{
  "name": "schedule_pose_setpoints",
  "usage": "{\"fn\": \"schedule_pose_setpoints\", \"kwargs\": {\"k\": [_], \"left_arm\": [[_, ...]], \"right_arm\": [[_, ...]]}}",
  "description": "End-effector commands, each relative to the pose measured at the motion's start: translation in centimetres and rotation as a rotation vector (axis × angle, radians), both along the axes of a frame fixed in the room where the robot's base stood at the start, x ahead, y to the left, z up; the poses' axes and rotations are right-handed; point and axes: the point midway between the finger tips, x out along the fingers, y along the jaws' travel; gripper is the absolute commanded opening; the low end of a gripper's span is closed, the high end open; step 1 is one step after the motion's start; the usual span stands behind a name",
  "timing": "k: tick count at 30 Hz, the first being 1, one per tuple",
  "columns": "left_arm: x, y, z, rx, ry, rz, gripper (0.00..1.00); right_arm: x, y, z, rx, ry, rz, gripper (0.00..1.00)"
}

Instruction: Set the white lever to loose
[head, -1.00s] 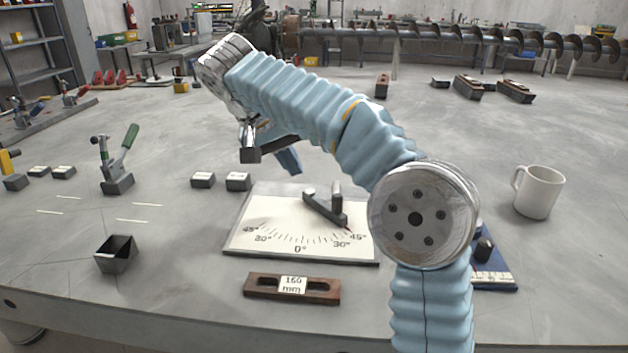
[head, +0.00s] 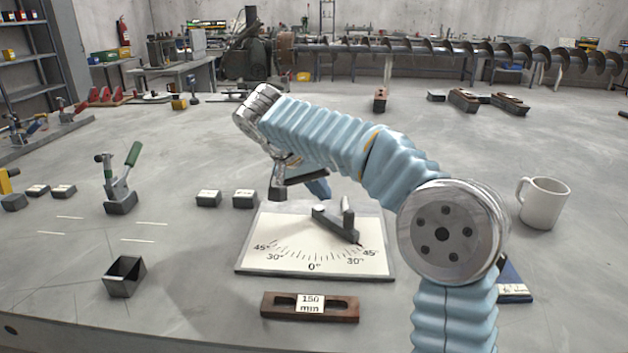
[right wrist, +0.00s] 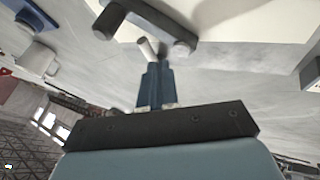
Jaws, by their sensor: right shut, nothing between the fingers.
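A short white rod (right wrist: 147,47), which looks like the white lever, shows just beyond my right fingertips in the right wrist view. I cannot tell whether they touch. In the head view it is not seen, and my right arm covers the area behind the board. My right gripper (head: 320,190) is shut and empty, its blue fingers low by the board's back edge; it also shows in the right wrist view (right wrist: 157,72). The angle board (head: 255,262) carries a dark pointer (head: 332,224) turned toward the right 45° mark. My left gripper is not in view.
A green-handled clamp (head: 120,180) stands at the left, with an open dark box (head: 125,276) in front. A slotted wooden block (head: 340,308) lies before the board. A white mug (head: 543,203) stands at the right. Two dark blocks (head: 209,198) sit left of the board.

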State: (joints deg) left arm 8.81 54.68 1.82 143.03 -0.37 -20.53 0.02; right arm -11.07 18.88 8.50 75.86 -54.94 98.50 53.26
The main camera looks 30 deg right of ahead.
Motion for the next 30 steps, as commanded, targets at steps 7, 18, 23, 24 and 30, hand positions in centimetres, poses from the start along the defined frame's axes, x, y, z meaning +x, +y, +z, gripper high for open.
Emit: {"fn": "schedule_pose_setpoints", "kwargs": {"k": [7, 18, 23, 24, 30], "left_arm": [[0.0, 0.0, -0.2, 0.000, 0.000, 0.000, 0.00], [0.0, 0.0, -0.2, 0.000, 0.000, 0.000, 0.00], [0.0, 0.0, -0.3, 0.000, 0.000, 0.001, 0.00], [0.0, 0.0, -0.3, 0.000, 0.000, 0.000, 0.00], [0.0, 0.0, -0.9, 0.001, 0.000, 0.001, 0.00]], "right_arm": [[0.3, -2.1, -3.1, -0.001, 0.001, -0.002, 0.00], [0.4, -2.6, -3.9, -0.001, -0.001, 0.000, 0.00], [0.3, -2.6, -3.9, -0.001, 0.000, 0.001, 0.00], [0.3, -2.6, -3.9, -0.001, -0.001, 0.003, 0.00], [-0.3, -3.3, -4.0, 0.000, -0.001, 0.031, 0.00]]}}
